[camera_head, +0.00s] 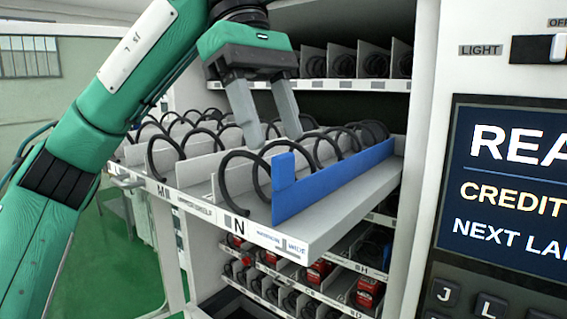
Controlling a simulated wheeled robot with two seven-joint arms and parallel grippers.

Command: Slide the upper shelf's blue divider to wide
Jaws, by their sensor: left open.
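The blue divider (335,180) stands upright along the right part of the pulled-out upper shelf (330,229), with a raised tab at its front end. Black spiral coils stand directly to its left, in the lane marked N. A label (282,245) on the shelf's front edge below the divider has small print, partly too small to read. My left gripper (275,140) points down over the coils, left of the divider. Its two grey fingers are apart with nothing visible between them, and the tips are close to the coils. My right gripper is not in view.
Grey dividers and more coils (165,155) fill the shelf to the left. A fixed shelf (340,85) with coils is above and behind. Lower shelves hold red items (368,292). The control panel (510,190) with screen and light switch stands at right. Bare shelf lies right of the divider.

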